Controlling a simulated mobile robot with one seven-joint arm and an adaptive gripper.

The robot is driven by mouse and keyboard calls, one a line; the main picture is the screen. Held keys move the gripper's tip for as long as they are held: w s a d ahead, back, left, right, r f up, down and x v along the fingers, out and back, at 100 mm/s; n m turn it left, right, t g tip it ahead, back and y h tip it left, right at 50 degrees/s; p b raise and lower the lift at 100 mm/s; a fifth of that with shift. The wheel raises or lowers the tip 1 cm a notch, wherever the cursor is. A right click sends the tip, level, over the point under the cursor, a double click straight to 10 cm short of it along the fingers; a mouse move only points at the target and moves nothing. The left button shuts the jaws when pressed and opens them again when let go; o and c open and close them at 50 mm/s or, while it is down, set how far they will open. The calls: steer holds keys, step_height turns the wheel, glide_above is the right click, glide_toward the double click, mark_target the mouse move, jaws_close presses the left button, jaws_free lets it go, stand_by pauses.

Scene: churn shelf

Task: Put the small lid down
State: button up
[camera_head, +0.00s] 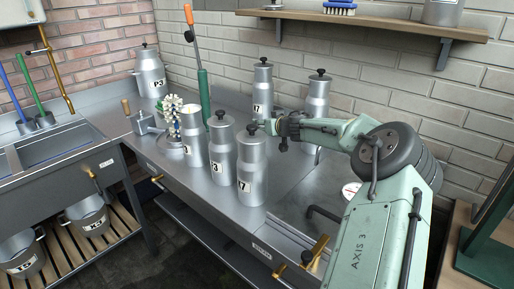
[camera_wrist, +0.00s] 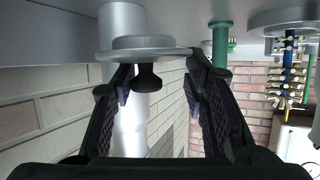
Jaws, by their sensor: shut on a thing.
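The lid is a grey metal disc with a black knob (camera_wrist: 148,78). It is at the top of a grey cylinder (camera_wrist: 122,20). I cannot tell whether the lid rests on the churn or is just above it. In the head view the fingers partly hide it.
Lidded churns stand close by: one marked 3 (camera_head: 221,150), one behind marked 17 (camera_head: 263,90), another (camera_head: 317,95). An open-topped churn (camera_head: 193,140) stands left. A green pole with orange top (camera_head: 203,90) rises behind. The steel counter (camera_head: 205,187) is bare at its front edge.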

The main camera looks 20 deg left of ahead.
step_height(320, 180, down, 7)
steer(key=shift+r, duration=0.1)
stand_by(0.4)
steer(key=shift+f, duration=0.2)
steer(key=o, duration=1.3)
steer(key=shift+c, duration=0.2)
steer(key=shift+r, duration=0.25)
steer(key=shift+s+d, duration=0.2)
steer(key=shift+d, duration=0.05)
steer(key=b+v, duration=0.2)
steer(key=v, duration=0.9)
steer(key=shift+s+d, duration=0.1)
steer(key=shift+s, duration=0.05)
